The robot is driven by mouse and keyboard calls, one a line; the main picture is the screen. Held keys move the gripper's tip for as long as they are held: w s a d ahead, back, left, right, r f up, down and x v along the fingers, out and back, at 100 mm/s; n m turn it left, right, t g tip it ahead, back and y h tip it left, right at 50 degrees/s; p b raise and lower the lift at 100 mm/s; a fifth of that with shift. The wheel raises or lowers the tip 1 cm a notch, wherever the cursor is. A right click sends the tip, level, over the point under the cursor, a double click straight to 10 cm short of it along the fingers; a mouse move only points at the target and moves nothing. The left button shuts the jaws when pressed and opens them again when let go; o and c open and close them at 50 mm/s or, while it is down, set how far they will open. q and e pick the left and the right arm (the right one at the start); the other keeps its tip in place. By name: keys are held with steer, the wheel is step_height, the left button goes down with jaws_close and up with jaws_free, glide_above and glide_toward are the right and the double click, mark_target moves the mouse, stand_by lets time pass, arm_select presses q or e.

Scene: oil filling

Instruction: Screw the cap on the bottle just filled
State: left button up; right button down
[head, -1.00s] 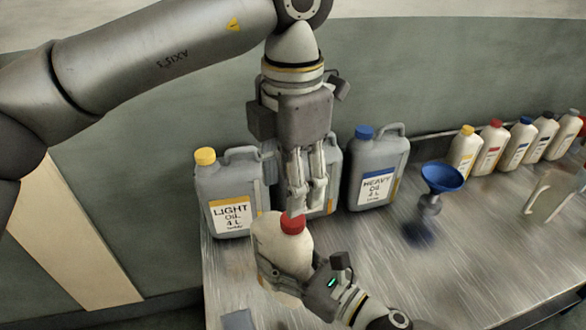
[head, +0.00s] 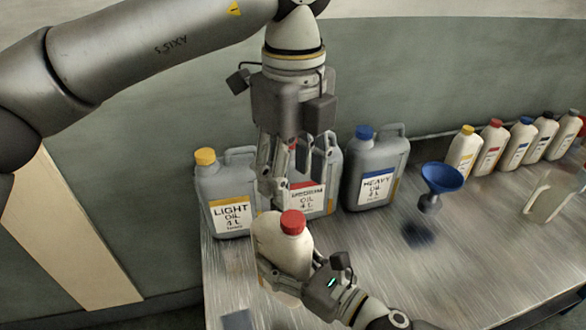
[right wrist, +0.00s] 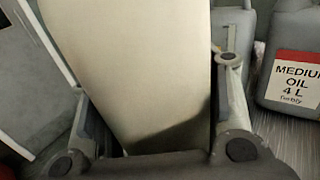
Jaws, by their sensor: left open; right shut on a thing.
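A cream bottle (head: 272,241) with a red cap (head: 292,222) on its neck is held near the front of the table, leaning slightly. My right gripper (head: 287,277) is shut around the bottle's body from the lower right. In the right wrist view the bottle (right wrist: 145,70) fills the space between the two fingers; its cap is out of that view. My left gripper (head: 282,190) points down just above and behind the cap in the head view. Its fingers are apart and empty. Whether a fingertip touches the cap cannot be told.
Grey jugs of light oil (head: 230,180), medium oil (head: 323,200) and heavy oil (head: 377,165) stand behind the bottle. A blue funnel (head: 442,178) stands to the right. Several capped bottles (head: 492,146) line the back right. The table (head: 440,275) is clear at front right.

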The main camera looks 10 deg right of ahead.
mark_target(293, 218)
arm_select(q)
steer(key=n, duration=0.3)
stand_by(0.4)
steer(key=shift+f, duration=3.95)
